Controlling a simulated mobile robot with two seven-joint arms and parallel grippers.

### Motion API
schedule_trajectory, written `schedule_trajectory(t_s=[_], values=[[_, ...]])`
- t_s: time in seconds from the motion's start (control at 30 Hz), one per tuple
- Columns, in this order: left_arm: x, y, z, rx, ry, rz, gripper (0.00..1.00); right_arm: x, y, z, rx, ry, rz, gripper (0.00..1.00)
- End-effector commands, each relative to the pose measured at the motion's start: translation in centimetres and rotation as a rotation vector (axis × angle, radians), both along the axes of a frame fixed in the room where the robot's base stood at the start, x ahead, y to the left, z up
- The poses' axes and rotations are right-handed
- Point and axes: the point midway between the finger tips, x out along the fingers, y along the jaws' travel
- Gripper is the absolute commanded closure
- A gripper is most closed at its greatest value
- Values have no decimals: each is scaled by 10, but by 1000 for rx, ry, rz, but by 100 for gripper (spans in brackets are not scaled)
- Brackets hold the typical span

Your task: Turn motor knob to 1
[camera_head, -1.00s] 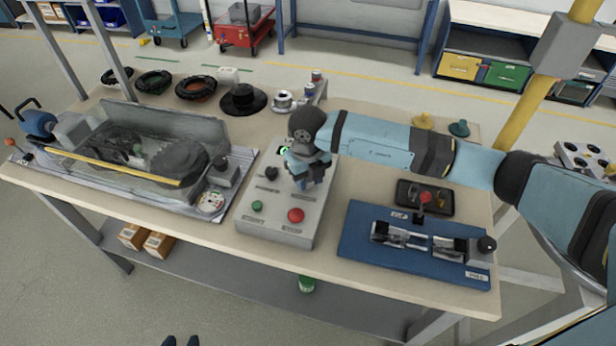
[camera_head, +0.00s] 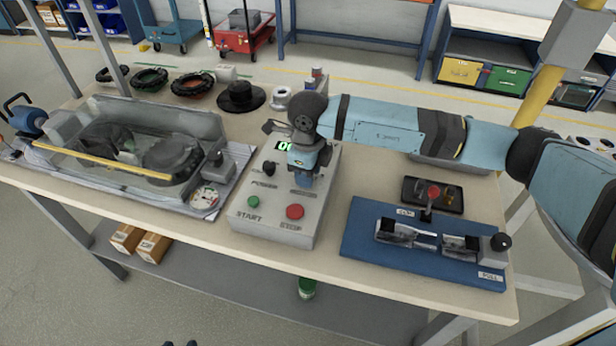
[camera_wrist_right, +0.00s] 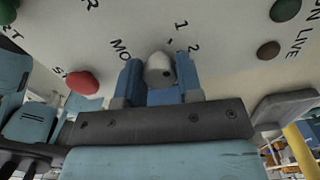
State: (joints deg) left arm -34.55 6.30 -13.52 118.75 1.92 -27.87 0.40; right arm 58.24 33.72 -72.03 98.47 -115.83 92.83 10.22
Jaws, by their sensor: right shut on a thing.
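The grey control box (camera_head: 272,226) stands on the workbench in the head view, with a green START button (camera_head: 253,202), a red STOP button (camera_head: 295,211), a black power knob (camera_head: 268,168) and a lit green display (camera_head: 285,146). My right gripper (camera_head: 302,180) reaches down over the box's right side and hides the motor knob there. In the right wrist view, the grey motor knob (camera_wrist_right: 159,69) sits between the blue fingers of my right gripper (camera_wrist_right: 160,80), which are shut on it. The marks 1 and 2 show on the panel beside it. My left gripper is not in view.
A clear-covered machine (camera_head: 130,150) with a yellow bar stands left of the box. A blue clamp board (camera_head: 370,255) and a dark tray (camera_head: 412,190) lie to the right. Black rings and a hat-shaped black part (camera_head: 240,97) lie behind.

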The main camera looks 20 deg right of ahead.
Motion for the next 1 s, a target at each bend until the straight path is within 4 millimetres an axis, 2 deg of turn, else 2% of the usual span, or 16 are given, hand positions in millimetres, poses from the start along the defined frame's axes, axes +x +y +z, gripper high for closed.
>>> schedule_trajectory(t_s=[0.3, 0.8, 0.83, 0.9, 1.0], values=[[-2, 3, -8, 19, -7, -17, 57, 1, 0, 0, 2, -3, 108, 90], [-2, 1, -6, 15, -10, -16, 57, 1, 0, 1, 1, -2, 125, 90], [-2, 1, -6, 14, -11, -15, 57, 1, 0, 1, 1, -2, 125, 60], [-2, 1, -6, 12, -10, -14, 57, 1, 0, 1, 1, -2, 125, 43], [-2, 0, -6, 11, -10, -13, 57, 0, 0, 1, 0, -1, 124, 41]])
